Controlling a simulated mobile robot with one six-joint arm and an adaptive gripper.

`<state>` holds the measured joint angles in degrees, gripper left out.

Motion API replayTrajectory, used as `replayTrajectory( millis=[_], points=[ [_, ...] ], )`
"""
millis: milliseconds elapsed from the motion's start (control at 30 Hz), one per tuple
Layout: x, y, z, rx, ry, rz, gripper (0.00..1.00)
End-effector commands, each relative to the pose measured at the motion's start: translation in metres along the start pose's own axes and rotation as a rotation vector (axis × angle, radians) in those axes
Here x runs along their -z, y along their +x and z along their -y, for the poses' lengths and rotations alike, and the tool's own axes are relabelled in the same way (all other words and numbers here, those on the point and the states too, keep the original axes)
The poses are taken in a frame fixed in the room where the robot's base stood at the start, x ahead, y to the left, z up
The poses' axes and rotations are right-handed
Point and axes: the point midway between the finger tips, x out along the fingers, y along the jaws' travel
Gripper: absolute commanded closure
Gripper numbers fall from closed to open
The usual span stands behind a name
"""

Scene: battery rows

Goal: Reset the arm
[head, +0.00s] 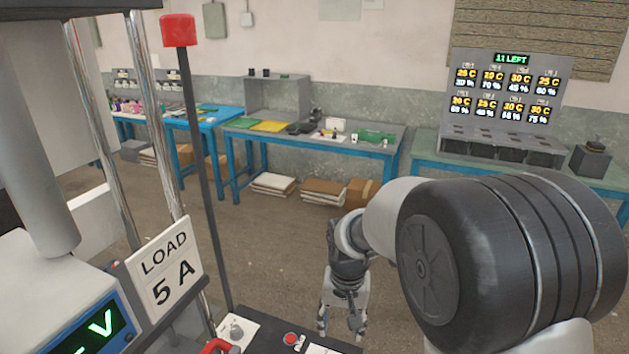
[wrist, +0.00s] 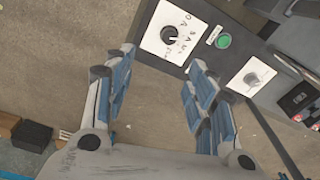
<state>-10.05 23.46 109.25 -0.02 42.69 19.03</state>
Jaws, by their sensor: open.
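My gripper (head: 341,318) hangs low in the middle of the head view, at the end of my arm, and points downward. In the wrist view its two blue-padded fingers (wrist: 160,95) stand wide apart with nothing between them. Past the fingertips, the wrist view shows a white dial plate with a black knob (wrist: 169,35), a green button (wrist: 223,41) and a second white dial plate (wrist: 252,77). In the head view a red button (head: 291,339) lies just left of my gripper. I cannot tell the exact gap between gripper and panel.
A sign reading LOAD 5 A (head: 165,266) and a dark post with a red top (head: 178,30) stand at the left. Blue-legged workbenches (head: 300,143) line the back wall. A display board (head: 507,95) stands at the right. The floor (head: 270,240) between is clear.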

Motion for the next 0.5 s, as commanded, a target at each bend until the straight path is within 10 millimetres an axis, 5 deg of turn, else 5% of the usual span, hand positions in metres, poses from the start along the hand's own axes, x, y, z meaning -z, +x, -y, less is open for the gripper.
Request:
replayTrajectory(
  millis=[33, 200, 500],
  points=[
    [-0.008, -0.026, -0.009, 0.008, -0.006, -0.028, 0.49],
    [-0.045, -0.09, -0.037, 0.021, -0.04, -0.095, 0.49],
    [-0.133, -0.159, -0.083, 0.026, -0.099, -0.22, 0.49]
  ],
)
